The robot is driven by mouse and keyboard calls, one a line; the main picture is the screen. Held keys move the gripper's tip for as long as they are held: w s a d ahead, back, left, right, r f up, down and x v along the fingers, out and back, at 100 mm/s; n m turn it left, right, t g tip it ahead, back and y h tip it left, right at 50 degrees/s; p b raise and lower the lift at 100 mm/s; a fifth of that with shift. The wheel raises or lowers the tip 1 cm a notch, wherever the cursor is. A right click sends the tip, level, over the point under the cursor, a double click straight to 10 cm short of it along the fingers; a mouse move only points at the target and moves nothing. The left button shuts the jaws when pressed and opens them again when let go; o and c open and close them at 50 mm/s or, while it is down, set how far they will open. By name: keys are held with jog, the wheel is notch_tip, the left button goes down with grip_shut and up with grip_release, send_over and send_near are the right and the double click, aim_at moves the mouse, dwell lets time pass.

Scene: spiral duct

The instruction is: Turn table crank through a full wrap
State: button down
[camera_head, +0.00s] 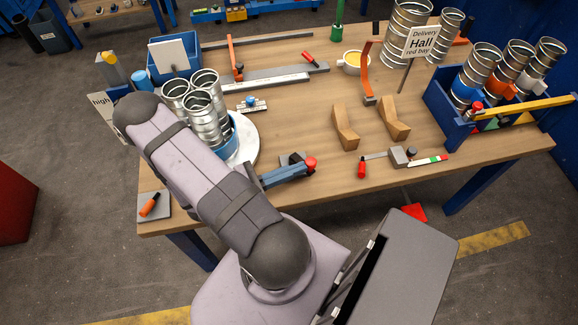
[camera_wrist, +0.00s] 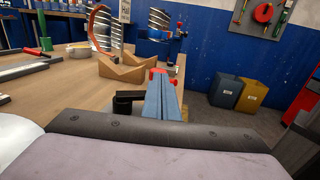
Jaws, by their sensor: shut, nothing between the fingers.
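The round white turntable (camera_head: 246,150) bears several silver spiral ducts (camera_head: 205,115) in a blue holder. A small dark block (camera_head: 291,158) sits at its right, near the table's front edge, with a red rounded knob (camera_head: 311,163) close by. These look like the crank, though its arm is hidden. My gripper (camera_head: 303,167) has blue fingers, shut and empty, with tips at the red knob. In the wrist view, the closed fingers (camera_wrist: 162,84) point away over the table, red showing at their tips and a black block (camera_wrist: 129,104) at their left. I cannot tell whether they touch the knob.
A red-handled lever tool (camera_head: 362,169) and two wooden cradles (camera_head: 345,128) lie to the right. An orange-handled tool (camera_head: 149,205) lies at the left front corner.

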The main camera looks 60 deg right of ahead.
aim_at(312, 168)
jog(key=shift+s+d+p, duration=0.3)
jog(key=shift+s+d, duration=1.05)
jog(key=shift+s, duration=0.2)
jog(key=shift+s+d, duration=0.25)
jog(key=shift+s+d+n+t+h, duration=0.1)
jog(key=shift+d+n+t+h, duration=0.2)
jog(key=shift+n+t+h, duration=0.35)
jog(key=shift+d+t, duration=0.45)
jog(key=shift+d, duration=0.8)
jog(key=shift+w, duration=0.2)
jog(key=s+a+p, duration=0.1)
jog(key=s+a, duration=0.2)
jog(key=a, duration=1)
jog(key=shift+s+a, duration=0.25)
jog(key=shift+s, duration=0.1)
